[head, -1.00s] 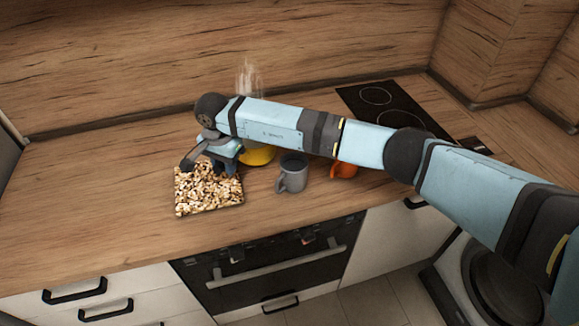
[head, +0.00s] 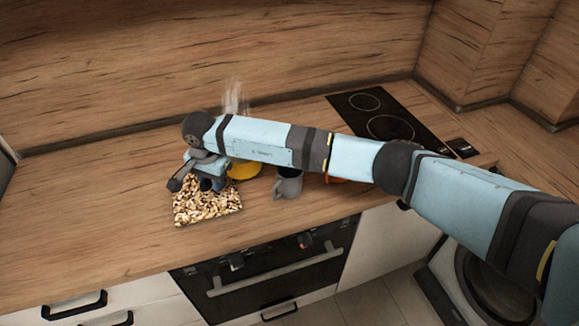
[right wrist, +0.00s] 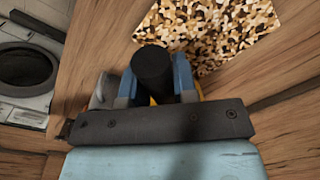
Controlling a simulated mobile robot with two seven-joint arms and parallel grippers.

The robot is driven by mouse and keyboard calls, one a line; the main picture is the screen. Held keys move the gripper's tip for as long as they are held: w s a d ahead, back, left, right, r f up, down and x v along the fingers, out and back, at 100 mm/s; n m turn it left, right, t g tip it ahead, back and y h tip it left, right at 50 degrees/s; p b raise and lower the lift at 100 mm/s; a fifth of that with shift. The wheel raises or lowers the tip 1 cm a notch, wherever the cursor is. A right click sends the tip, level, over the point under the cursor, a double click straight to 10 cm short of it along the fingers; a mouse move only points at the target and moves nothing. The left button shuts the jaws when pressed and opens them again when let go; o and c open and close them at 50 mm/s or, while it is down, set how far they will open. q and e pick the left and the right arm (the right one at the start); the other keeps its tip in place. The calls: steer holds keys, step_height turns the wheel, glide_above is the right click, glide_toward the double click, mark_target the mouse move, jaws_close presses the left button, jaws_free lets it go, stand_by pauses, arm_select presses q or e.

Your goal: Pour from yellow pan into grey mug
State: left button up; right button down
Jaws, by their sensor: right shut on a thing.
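The yellow pan (head: 243,170) shows only in part below my right forearm in the head view; the rest is hidden, so I cannot tell if it touches the counter. My right gripper (head: 209,181) is shut on its dark handle, which stands between the two blue fingers (right wrist: 154,84) in the right wrist view as a black cylinder (right wrist: 153,66). The grey mug (head: 288,185) stands upright on the counter right of the pan, its handle towards the front left. A grey piece of it shows in the right wrist view (right wrist: 100,92). My left gripper is not in view.
A speckled square mat (head: 207,207) lies at the counter's front edge, under and before my gripper. An orange object (head: 335,180) sits right of the mug, mostly behind my arm. Pale steam (head: 234,97) rises behind the arm. A black hob (head: 385,118) is at the back right. The left counter is clear.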

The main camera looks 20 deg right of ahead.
steer(key=s+d+r+t+y+p, duration=0.2)
steer(key=d+p, duration=0.1)
steer(key=shift+s+d+r+y, duration=0.1)
steer(key=shift+s+d+y, duration=0.15)
steer(key=shift+y, duration=0.15)
steer(key=shift+t+p, duration=0.3)
steer(key=shift+s+r, duration=0.1)
steer(key=shift+s, duration=0.05)
steer(key=shift+s+d+r+y, duration=0.1)
steer(key=shift+d+y, duration=0.2)
